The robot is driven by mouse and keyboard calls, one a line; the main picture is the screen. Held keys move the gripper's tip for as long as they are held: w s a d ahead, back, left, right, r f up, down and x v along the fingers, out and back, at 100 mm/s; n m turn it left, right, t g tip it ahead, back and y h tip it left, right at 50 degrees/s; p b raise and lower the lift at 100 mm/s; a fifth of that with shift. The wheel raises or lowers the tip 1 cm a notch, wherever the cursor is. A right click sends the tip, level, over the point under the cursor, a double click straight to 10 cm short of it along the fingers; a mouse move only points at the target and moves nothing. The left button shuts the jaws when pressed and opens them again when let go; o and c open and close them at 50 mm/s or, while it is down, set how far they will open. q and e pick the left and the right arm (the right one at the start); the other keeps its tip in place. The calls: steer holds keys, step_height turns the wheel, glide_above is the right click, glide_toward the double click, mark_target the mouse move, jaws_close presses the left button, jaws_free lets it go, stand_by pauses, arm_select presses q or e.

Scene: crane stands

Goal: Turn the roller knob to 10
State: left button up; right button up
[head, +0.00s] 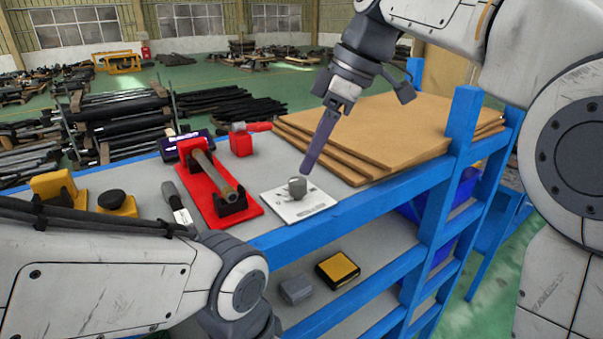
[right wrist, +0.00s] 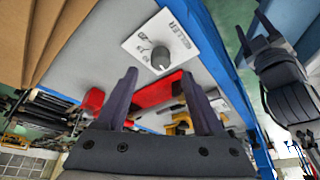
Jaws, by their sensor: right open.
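The roller knob (head: 297,187) is a grey round knob on a white plate (head: 318,207) lying on the shelf top near its front edge. In the right wrist view the knob (right wrist: 161,57) stands beside the printed word ROLLER and scale numbers; its setting is too small to read. My right gripper (head: 306,168) points down just above the knob in the head view. In the right wrist view its two fingers (right wrist: 160,76) are apart, with the knob beyond the gap between the tips. A dark gripper-like part, apparently my left gripper (right wrist: 282,75), shows at the right; its jaw state is unclear.
A red stand (head: 243,215) with a metal roller lies left of the plate. Stacked brown boards (head: 365,130) lie behind and right. A red block (head: 241,143), a black-handled tool (head: 177,205) and yellow boxes (head: 54,186) share the top. A blue post (head: 456,130) rises at the right.

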mark_target(300, 180)
steer(key=x, duration=0.5)
steer(key=shift+f, duration=0.3)
jaws_close()
